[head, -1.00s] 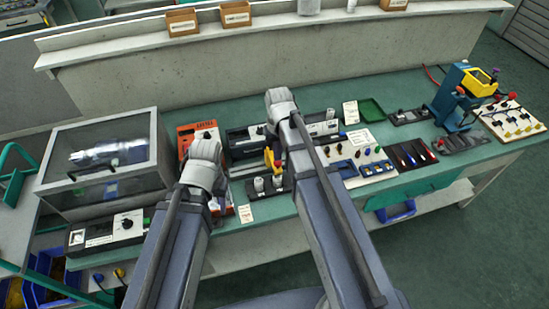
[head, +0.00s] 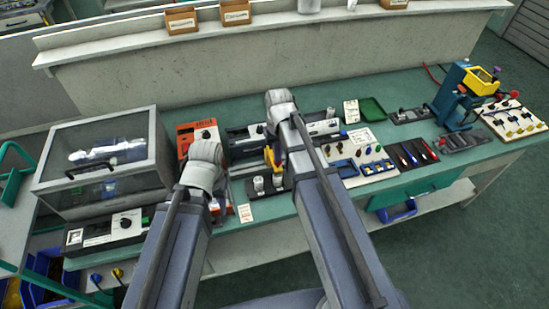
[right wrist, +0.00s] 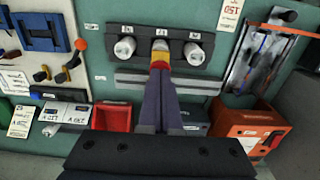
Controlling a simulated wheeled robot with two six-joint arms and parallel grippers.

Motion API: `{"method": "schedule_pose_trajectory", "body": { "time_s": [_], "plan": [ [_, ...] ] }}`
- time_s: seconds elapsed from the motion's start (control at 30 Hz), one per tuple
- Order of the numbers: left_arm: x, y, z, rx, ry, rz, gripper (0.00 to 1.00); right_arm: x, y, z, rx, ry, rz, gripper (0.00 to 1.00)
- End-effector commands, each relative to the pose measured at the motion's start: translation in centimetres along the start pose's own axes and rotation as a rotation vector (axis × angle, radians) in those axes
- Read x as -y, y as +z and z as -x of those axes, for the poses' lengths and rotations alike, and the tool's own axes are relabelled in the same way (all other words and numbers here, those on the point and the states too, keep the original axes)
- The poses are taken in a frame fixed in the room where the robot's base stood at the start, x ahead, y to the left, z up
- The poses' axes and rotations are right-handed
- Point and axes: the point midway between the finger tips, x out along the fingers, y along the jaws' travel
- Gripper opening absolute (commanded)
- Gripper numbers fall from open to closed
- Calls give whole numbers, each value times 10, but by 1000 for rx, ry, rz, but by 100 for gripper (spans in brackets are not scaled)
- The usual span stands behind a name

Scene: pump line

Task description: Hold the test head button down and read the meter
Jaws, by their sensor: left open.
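My right gripper (right wrist: 161,82) points down at the black block with labelled silver posts (right wrist: 205,67). Its fingers are close together around a red-and-yellow piece (right wrist: 160,60), which stands at the middle post; exact contact is unclear.
A clear-fronted cabinet (head: 100,165) stands at left, with a dial box (head: 125,222) before it. A white board with coloured parts (head: 350,152) and a blue-and-yellow press (head: 455,95) are at right. A low wall (head: 290,70) closes the bench's back.

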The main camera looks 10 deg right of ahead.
Motion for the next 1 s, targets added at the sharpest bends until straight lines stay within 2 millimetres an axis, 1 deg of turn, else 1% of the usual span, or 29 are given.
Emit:
{"method": "schedule_pose_trajectory", "body": {
  "time_s": [0.5, 1.0],
  "plan": [
    [-1, -1, -14, 0, 0, 0, 56, 0, 0, -14, 0, 0, 0, 0],
    [-1, -1, -13, 0, 0, 0, 56, 0, 0, -13, 1, 0, 0, 0]
  ]
}}
